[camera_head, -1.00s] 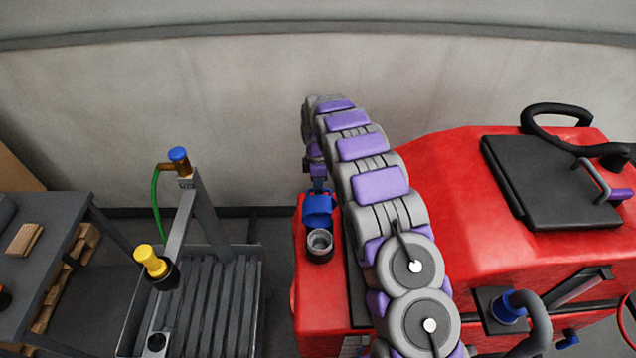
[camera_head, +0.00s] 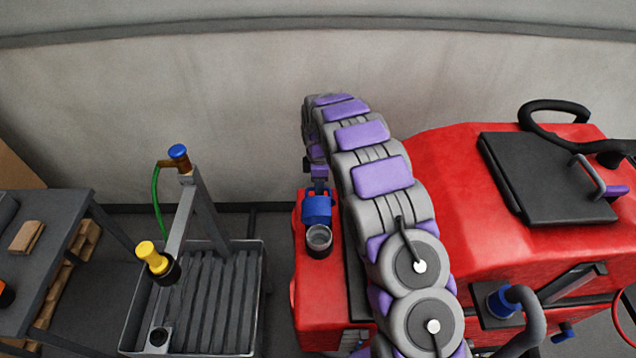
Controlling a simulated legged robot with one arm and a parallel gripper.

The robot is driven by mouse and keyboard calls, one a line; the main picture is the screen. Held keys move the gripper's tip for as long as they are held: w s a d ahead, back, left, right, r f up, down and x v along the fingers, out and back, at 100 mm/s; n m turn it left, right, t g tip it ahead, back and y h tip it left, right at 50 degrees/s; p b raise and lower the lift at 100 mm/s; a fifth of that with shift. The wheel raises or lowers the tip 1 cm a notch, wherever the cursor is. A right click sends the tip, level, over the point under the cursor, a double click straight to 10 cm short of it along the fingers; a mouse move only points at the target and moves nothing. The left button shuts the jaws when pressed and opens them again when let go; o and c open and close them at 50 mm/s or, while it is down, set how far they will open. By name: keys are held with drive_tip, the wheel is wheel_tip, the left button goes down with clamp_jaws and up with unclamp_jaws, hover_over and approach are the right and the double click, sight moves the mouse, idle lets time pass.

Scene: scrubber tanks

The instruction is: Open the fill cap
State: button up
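The blue fill cap (camera_head: 317,208) is on the left end of the red scrubber tank (camera_head: 480,190). It is swung up behind the round filler neck (camera_head: 319,239), whose grey opening shows uncovered. My arm arches over the tank's left part and bends down at its far end. My gripper (camera_head: 319,186) is just behind the cap, at its far edge. It is small, dark and partly hidden by the cap, so I cannot tell whether its fingers touch the cap or are open or shut.
A black lid (camera_head: 550,180) with a handle lies on the tank's right side. A grey ribbed basin (camera_head: 215,300) with a post and yellow-topped fitting (camera_head: 150,255) stands left of the tank. A dark table (camera_head: 45,240) is farther left. The wall is behind.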

drive_tip(key=shift+a+r, duration=0.1)
drive_tip(key=shift+r, duration=0.3)
wheel_tip(320, 180, up, 16)
drive_tip(key=w+p, duration=0.1)
drive_tip(key=p, duration=0.1)
drive_tip(key=shift+r, duration=0.2)
drive_tip(key=shift+w, duration=0.1)
